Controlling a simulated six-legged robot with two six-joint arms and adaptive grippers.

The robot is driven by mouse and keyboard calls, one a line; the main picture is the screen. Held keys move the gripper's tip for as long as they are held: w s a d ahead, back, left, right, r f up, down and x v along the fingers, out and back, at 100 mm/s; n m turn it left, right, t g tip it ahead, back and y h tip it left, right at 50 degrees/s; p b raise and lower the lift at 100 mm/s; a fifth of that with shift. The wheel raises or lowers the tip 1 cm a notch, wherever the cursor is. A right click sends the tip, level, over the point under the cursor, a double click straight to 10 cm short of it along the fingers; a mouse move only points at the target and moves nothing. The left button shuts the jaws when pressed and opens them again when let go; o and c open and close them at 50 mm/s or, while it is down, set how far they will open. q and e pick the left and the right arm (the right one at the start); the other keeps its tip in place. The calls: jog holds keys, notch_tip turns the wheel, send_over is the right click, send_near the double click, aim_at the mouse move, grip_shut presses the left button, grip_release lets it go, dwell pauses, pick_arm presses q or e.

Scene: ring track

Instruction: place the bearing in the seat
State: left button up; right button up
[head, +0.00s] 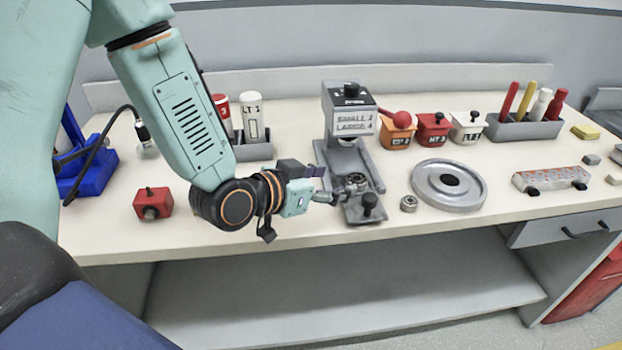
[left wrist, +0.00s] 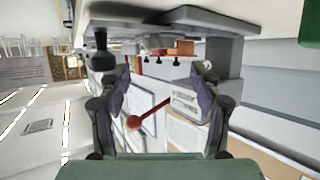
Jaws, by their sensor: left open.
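A small metal ring-shaped bearing (head: 409,203) lies on the bench near its front edge, right of the grey press (head: 348,125). I cannot tell whether the round part is the seat. My left gripper (head: 335,188) is open, beside the round part. In the left wrist view, no bearing shows between its spread fingers (left wrist: 161,72). My right gripper is not in view.
A large grey disc (head: 448,186) lies right of the bearing. Orange (head: 397,133), red (head: 432,131) and white bins stand behind it. A red block (head: 152,203) lies left of my arm. Bare bench lies along the front edge.

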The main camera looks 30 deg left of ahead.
pick_arm(q)
jog(key=shift+v, duration=0.85)
jog(key=shift+p+v, duration=1.1)
jog(key=shift+v, duration=0.55)
jog(key=shift+c, duration=0.4)
